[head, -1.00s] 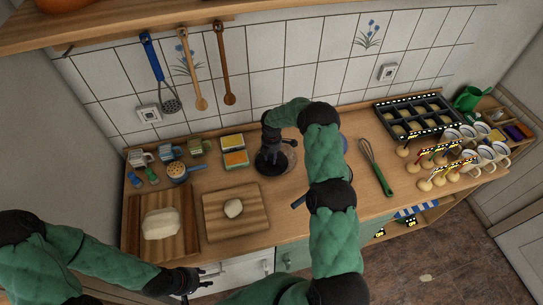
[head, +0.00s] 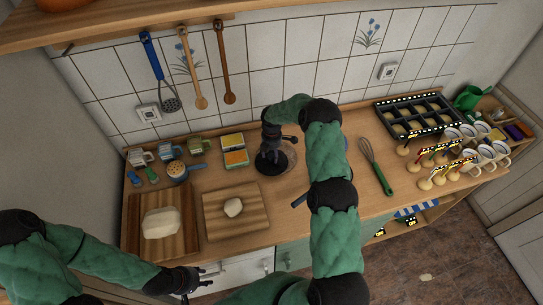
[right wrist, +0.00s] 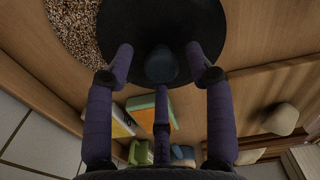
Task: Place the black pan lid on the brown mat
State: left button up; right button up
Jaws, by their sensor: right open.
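The black pan lid (head: 281,168) lies on the counter, a dark disc under my right gripper (head: 271,155). In the right wrist view the lid (right wrist: 190,20) fills the top middle, and its dark knob (right wrist: 162,66) sits between the spread fingers of my right gripper (right wrist: 160,62). That gripper is open. The brown mat shows as a speckled brown round (right wrist: 72,25) at the upper left of the wrist view, beside and partly behind the lid's edge; whether they overlap is unclear. My left gripper (head: 203,277) is empty, fingers apart, in front of the counter.
Two cutting boards with pale dough (head: 161,223) lie at the left front. Sponges (head: 235,158), mugs (head: 168,152) and a small pot (head: 177,171) stand behind. My right arm hides some counter.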

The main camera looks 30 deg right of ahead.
aim_at(272, 156)
notch_tip(272, 156, up, 11)
jog(key=b, duration=0.1)
jog(key=shift+f, duration=0.1)
dwell(0.6)
